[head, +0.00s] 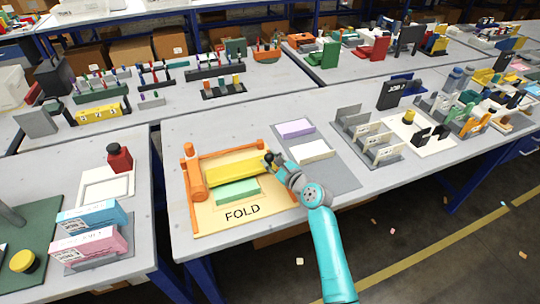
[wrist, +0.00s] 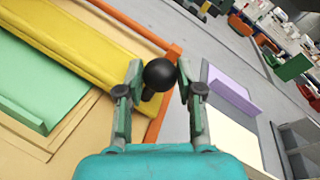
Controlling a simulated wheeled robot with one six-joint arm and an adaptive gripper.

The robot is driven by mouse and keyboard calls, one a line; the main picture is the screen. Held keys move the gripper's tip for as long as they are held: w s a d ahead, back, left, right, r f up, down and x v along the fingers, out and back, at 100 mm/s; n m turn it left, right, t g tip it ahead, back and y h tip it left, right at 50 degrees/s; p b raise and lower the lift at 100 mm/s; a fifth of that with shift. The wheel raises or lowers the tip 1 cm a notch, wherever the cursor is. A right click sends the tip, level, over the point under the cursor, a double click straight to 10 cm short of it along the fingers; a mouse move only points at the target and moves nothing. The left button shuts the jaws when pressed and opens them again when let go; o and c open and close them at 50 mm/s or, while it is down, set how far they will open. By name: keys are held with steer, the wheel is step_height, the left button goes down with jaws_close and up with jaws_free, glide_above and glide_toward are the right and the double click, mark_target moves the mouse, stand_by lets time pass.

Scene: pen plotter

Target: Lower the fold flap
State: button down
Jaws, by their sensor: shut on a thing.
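The yellow fold flap (head: 235,167) lies between the orange posts of the fold station, behind a green folded sheet (head: 238,191) on the tan board marked FOLD (head: 240,214). Its exact tilt is hard to tell. In the wrist view the flap (wrist: 100,50) runs diagonally across the upper left, with the green sheet (wrist: 40,85) beside it. A black ball knob (wrist: 159,74) sits at the flap's right end. My gripper (head: 271,160) is at that end, its two fingers closed on either side of the knob. The knob's far side is hidden.
An orange rail (wrist: 165,105) edges the board beside my gripper. To the right, a grey mat (head: 335,176) carries lilac (head: 296,128) and cream (head: 309,152) stacks. Grey card holders (head: 385,153) stand farther right. The table's front edge is close below the board.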

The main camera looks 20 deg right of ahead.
steer(key=shift+s+f, duration=0.3)
steer(key=shift+f, duration=0.3)
steer(key=shift+s+f, duration=0.3)
steer(key=shift+f, duration=0.5)
steer(key=c, duration=0.7)
jaws_free()
steer(key=shift+a, duration=0.1)
steer(key=shift+c, duration=0.2)
steer(key=shift+r, duration=0.1)
steer(key=shift+r, duration=0.2)
steer(key=v, duration=1.2)
